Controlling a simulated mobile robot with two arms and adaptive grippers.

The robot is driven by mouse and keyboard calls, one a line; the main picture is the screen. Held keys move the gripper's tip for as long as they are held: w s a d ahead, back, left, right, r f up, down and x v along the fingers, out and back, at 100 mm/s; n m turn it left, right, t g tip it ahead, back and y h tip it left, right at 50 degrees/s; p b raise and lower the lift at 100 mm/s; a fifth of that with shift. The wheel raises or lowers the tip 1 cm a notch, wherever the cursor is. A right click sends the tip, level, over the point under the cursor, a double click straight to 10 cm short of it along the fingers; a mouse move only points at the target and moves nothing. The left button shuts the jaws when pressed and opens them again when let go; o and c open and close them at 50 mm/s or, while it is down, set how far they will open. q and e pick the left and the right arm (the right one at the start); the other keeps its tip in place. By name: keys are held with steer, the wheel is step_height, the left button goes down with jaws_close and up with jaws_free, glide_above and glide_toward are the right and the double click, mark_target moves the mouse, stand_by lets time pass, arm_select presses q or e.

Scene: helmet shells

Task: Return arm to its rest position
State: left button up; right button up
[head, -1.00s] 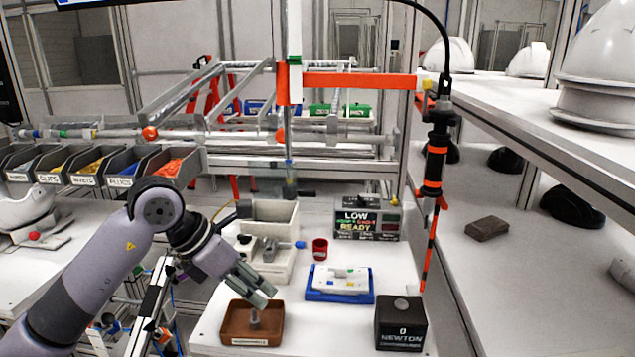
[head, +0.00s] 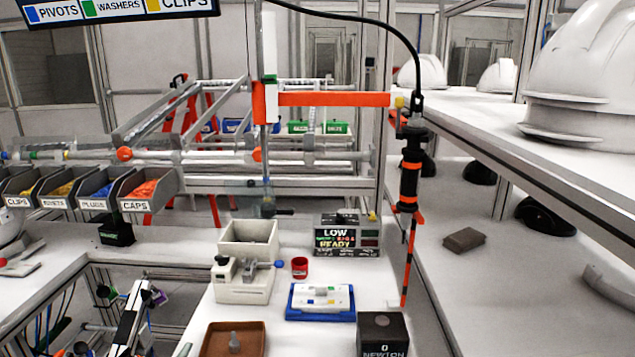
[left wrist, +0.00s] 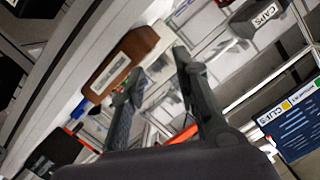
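My left gripper (left wrist: 158,64) shows only in the left wrist view. Its two dark fingers are spread apart with nothing between them, so it is open and empty. My left arm is out of the head view. The brown tray (head: 211,346) stands at the near edge of the head view, cut off at the bottom, with a small grey peg (head: 234,342) upright in it. The brown tray also shows in the left wrist view (left wrist: 124,62), beyond the fingers and apart from them. My right gripper is not in view.
On the white bench are a black NEWTON block (head: 383,335), a blue-based fixture (head: 320,314), a red cup (head: 299,267) and a lit display (head: 347,238). An orange-banded hanging tool (head: 410,170) hangs at the right. Parts bins (head: 146,188) line the left.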

arm_select(q)
steer(key=s+d+f+n+g+h, duration=0.1)
steer(key=s+f+n+g, duration=0.3)
steer(key=s+f+g, duration=1.35)
steer(key=s+f+t, duration=0.2)
steer(key=s+f, duration=0.2)
steer(key=f, duration=0.9)
steer(key=s+f+t, duration=0.2)
steer(key=s+f, duration=0.1)
steer(key=f, duration=1.1)
steer(key=s+a+f+g, duration=0.1)
steer(key=s+a+f, duration=0.2)
steer(key=s+f, duration=1.4)
steer(key=shift+s+m, duration=0.2)
steer(key=shift+m, duration=0.2)
steer(key=shift+r+g, duration=0.1)
steer(key=shift+g, duration=0.15)
steer(key=shift+c, duration=0.3)
